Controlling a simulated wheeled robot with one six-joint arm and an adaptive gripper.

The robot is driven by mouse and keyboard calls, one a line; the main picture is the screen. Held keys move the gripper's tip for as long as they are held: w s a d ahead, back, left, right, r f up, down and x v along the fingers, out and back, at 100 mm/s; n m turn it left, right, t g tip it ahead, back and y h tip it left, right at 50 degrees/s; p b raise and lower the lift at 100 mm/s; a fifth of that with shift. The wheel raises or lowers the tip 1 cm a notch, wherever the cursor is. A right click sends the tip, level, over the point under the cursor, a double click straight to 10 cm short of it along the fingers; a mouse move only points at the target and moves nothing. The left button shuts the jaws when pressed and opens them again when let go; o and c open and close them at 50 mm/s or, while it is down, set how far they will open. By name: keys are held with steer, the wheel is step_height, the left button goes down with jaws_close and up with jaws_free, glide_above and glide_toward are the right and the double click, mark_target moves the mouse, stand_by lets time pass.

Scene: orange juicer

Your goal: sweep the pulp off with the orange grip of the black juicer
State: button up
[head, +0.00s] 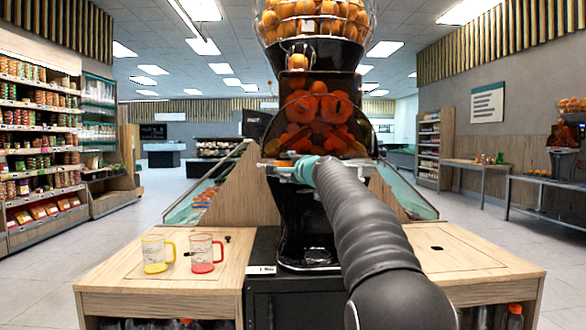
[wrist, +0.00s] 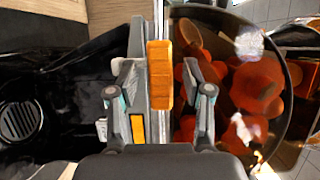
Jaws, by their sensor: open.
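The black juicer (head: 305,225) stands ahead in the head view, with oranges behind its dark front window (head: 318,105). In the wrist view, the orange grip (wrist: 160,75) is a ribbed block on a grey bar (wrist: 137,45) that runs across the juicer. My gripper (wrist: 157,95) is open, with one finger on each side of the grip and bar. Gaps show between the fingers and the grip. In the head view, my arm covers most of the gripper and the grip. I cannot make out the pulp clearly.
A yellow-handled mug (head: 155,254) and a red-handled mug (head: 204,253) stand on the wooden counter (head: 110,272) left of the juicer. The right counter (head: 470,255) is mostly bare. A basket of oranges (head: 312,18) tops the juicer. Slanted panels flank it.

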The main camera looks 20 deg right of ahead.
steer(key=s+d, duration=0.1)
steer(key=s, duration=1)
steer(key=shift+s+d, duration=0.4)
